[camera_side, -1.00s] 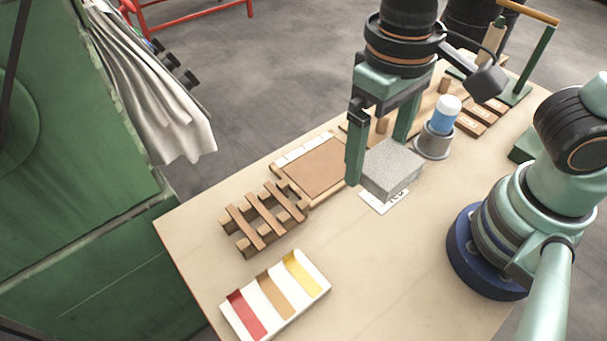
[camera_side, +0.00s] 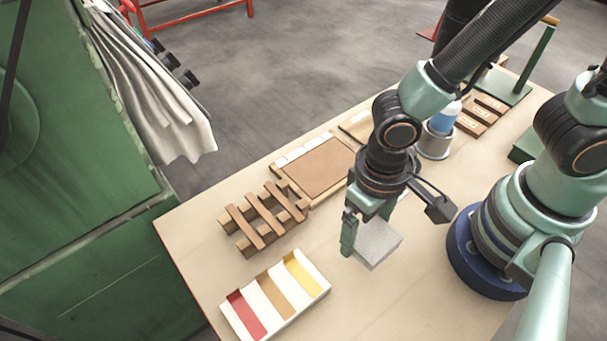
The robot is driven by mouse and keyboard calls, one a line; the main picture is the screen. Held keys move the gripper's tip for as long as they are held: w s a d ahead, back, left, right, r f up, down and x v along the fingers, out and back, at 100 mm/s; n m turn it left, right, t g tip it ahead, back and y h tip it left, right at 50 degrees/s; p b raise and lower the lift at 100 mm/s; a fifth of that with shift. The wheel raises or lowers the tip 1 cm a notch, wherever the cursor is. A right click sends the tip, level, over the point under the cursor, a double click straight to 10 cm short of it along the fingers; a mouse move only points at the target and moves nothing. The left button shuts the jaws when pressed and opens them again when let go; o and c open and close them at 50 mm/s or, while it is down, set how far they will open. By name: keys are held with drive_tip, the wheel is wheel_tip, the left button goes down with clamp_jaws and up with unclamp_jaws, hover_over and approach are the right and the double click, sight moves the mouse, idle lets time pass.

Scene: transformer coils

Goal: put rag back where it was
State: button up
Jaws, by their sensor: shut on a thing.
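A grey, speckled block-shaped pad (camera_side: 378,245), which looks like the folded rag, is in my gripper (camera_side: 368,229). My gripper is shut on it; one green finger shows at its left side, and the other is mostly hidden. The rag appears tilted, over the bare table in front of the brown panel. I cannot tell how far it is above the table. A white label (camera_side: 403,194) on the table is mostly hidden behind my gripper.
A slatted wooden rack (camera_side: 262,218), a tray with red, brown and yellow strips (camera_side: 275,295) and a brown framed panel (camera_side: 317,166) stand to the left. A blue-topped bottle in a grey cup (camera_side: 436,138) is behind my arm. The front table area is clear.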

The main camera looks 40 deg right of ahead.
sight(362, 244)
drive_tip(key=shift+f, duration=2.5)
drive_tip(key=shift+f, duration=0.15)
drive_tip(key=o, duration=1.2)
drive_tip(key=shift+o, duration=0.2)
drive_tip(key=r, duration=1.2)
drive_tip(key=shift+a, duration=0.2)
drive_tip(key=shift+w+d+r, duration=0.1)
drive_tip(key=shift+w+r, duration=0.1)
drive_tip(key=shift+r, duration=0.05)
drive_tip(key=w+d+r+t, duration=0.3)
drive_tip(key=w+d+r, duration=0.3)
drive_tip(key=d, duration=0.3)
drive_tip(key=w+d+r+t, duration=0.2)
drive_tip(key=w+d+r, duration=0.3)
drive_tip(key=d, duration=0.4)
drive_tip(key=shift+w+d+r+t, duration=0.4)
drive_tip(key=shift+r, duration=0.15)
